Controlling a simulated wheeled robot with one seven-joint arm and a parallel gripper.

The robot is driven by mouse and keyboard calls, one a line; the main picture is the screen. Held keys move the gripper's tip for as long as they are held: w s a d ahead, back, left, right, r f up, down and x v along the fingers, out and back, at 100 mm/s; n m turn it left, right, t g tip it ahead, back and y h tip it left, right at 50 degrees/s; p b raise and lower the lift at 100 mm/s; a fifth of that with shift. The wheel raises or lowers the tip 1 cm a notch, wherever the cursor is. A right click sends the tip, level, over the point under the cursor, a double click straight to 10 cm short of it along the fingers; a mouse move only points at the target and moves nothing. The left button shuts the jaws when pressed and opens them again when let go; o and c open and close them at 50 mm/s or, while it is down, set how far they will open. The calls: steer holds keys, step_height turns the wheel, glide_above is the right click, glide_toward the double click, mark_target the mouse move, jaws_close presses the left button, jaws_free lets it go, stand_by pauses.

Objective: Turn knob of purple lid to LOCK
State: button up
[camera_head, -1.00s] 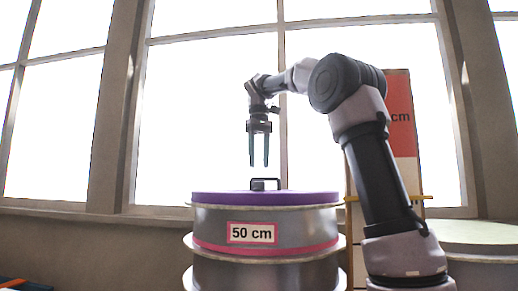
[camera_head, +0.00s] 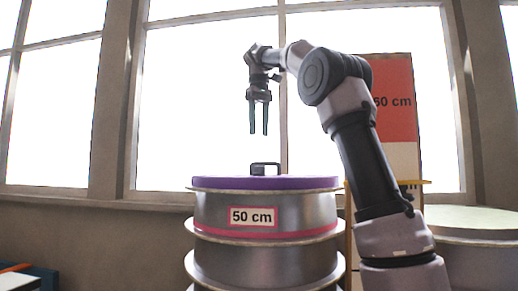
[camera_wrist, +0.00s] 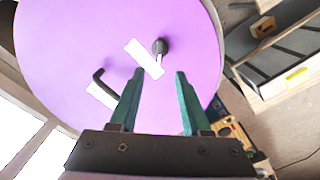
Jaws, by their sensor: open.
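The purple lid (camera_head: 225,183) lies flat on top of a grey drum with a "50 cm" label. In the wrist view the lid (camera_wrist: 70,40) fills the upper left. My gripper (camera_head: 258,132) points down, open and empty, clearly above the lid. In the wrist view the knob appears just beyond the gap between my fingertips (camera_wrist: 160,74).
The grey drum (camera_head: 305,212) has protruding rims. A red and white "60 cm" board (camera_head: 393,125) stands behind my arm. Another drum with a pale green top (camera_head: 470,222) is at the right.

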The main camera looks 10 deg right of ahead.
mark_target(259, 170)
step_height(259, 170, down, 11)
steer(key=shift+r, duration=0.15)
stand_by(0.4)
jaws_close()
